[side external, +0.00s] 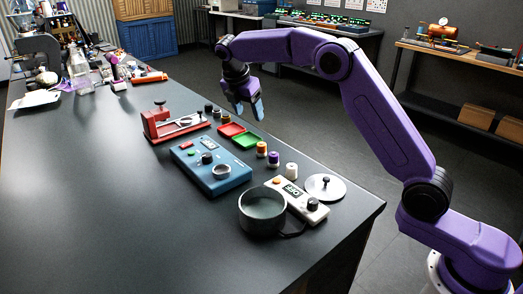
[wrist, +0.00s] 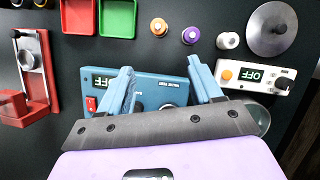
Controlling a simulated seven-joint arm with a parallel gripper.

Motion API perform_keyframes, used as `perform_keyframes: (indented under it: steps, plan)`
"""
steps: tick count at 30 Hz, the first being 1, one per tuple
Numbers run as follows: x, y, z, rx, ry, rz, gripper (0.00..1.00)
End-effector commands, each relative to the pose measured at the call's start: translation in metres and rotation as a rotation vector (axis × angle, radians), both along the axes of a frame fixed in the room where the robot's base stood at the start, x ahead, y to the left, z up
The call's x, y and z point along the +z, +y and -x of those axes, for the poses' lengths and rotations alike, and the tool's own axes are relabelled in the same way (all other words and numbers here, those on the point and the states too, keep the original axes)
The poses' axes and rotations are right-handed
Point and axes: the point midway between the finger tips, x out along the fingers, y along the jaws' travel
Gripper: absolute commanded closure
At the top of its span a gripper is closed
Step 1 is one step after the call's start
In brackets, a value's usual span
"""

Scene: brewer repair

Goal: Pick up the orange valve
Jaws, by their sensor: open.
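The orange valve (side external: 262,149) is a small upright knob with an orange body and a pale top. It stands on the dark table beside a purple valve (side external: 273,159). In the wrist view the orange valve (wrist: 158,27) is near the top, beyond my fingertips, left of the purple one (wrist: 190,36). My gripper (side external: 247,108) is open and empty, raised above the table. In the wrist view its two blue fingers (wrist: 162,78) are spread wide over a blue box, with nothing between them.
A white valve (side external: 291,170), red tray (side external: 231,130) and green tray (side external: 245,140) are close by. Around them are a blue box (side external: 228,178) reading OFF, a white scale (side external: 312,209), a grey pot (side external: 262,228), a round lid (side external: 325,187) and a red stand (side external: 165,128). The front-left table is clear.

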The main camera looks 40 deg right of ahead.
Motion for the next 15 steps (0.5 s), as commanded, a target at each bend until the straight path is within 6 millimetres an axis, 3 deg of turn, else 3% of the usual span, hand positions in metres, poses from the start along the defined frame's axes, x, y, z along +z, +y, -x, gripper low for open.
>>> perform_keyframes:
  steps: [7, 15]
  plan:
    - [-0.011, -0.015, -0.008, 0.014, 0.016, 0.019, 0.35]
    - [-0.056, -0.032, -0.013, 0.014, 0.017, 0.019, 0.35]
